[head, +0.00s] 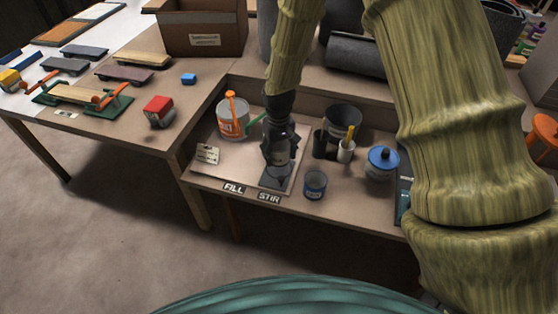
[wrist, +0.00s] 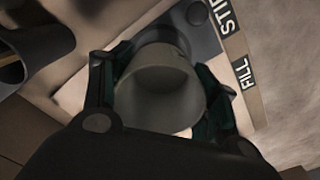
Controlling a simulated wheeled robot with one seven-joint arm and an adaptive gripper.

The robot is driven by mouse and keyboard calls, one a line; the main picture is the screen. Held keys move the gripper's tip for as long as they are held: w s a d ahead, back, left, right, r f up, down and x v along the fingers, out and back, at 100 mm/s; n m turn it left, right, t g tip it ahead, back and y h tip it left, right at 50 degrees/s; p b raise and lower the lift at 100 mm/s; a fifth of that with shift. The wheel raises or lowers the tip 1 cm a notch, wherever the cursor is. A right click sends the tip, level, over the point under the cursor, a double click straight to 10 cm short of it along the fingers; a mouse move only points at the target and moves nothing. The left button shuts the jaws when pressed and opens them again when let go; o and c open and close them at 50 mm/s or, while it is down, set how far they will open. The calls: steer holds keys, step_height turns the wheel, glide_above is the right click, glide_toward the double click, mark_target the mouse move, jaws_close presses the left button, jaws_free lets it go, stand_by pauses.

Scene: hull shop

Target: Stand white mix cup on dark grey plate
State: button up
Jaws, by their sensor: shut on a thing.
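My gripper (wrist: 160,105) is shut on a pale grey-white cup (wrist: 158,98), the white mix cup, with one finger on each side. In the wrist view I look into its open mouth, and it appears empty. In the head view my gripper (head: 278,160) points down over the dark grey plate (head: 272,183), and the cup is mostly hidden by the fingers. The plate lies behind the STIR label and also shows partly in the wrist view (wrist: 207,42). I cannot tell whether the cup's base touches the plate.
An orange-labelled can (head: 232,122) stands left of my gripper. FILL (head: 233,188) and STIR (head: 269,198) labels mark the front edge.

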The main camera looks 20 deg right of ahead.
mark_target(279, 161)
steer(key=shift+f, duration=2.05)
steer(key=shift+f, duration=0.1)
steer(key=o, duration=1)
steer(key=shift+o, duration=0.2)
step_height(279, 161, up, 12)
